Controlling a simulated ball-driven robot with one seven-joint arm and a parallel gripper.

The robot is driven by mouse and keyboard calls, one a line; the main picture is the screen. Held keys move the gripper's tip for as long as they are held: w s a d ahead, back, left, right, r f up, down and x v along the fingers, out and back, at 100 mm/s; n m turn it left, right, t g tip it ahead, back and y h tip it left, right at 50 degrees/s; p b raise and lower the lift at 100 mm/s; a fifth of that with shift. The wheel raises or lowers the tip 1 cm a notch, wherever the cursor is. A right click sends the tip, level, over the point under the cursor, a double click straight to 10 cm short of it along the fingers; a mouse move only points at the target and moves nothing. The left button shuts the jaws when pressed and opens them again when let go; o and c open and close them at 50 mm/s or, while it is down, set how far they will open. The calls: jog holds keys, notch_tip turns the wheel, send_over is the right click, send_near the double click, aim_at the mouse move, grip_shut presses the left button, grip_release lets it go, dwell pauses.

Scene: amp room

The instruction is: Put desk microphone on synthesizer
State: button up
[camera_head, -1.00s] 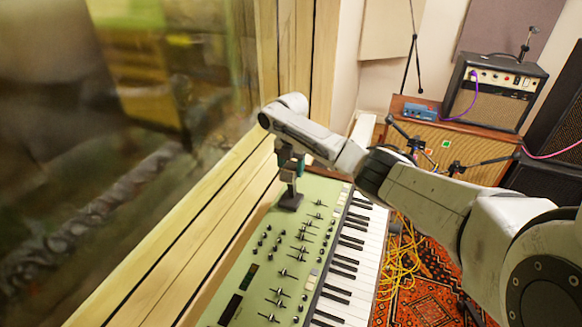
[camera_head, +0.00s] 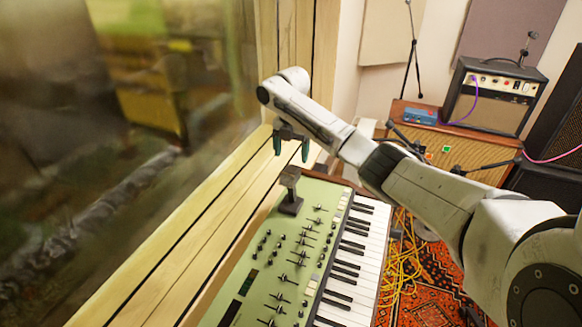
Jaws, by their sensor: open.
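The desk microphone (camera_head: 290,194), a small grey piece with a dark square base, stands upright on the far left corner of the green synthesizer (camera_head: 262,262) panel. My gripper (camera_head: 291,150) is open and empty just above the microphone, with its two dark green fingertips pointing down. A gap shows between the fingertips and the microphone's top. The synthesizer's slider panel is on the left and its white and black keys (camera_head: 352,262) are on the right.
A wooden ledge (camera_head: 195,240) and window run along the synthesizer's left. An amplifier (camera_head: 492,95) with a small stand-like item (camera_head: 526,46) on top sits on a wooden cabinet. A blue box (camera_head: 420,116) is beside it. Yellow cables (camera_head: 398,262) lie on the red rug.

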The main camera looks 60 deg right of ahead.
jog(key=shift+r+b, duration=0.3)
jog(key=shift+r, duration=2.05)
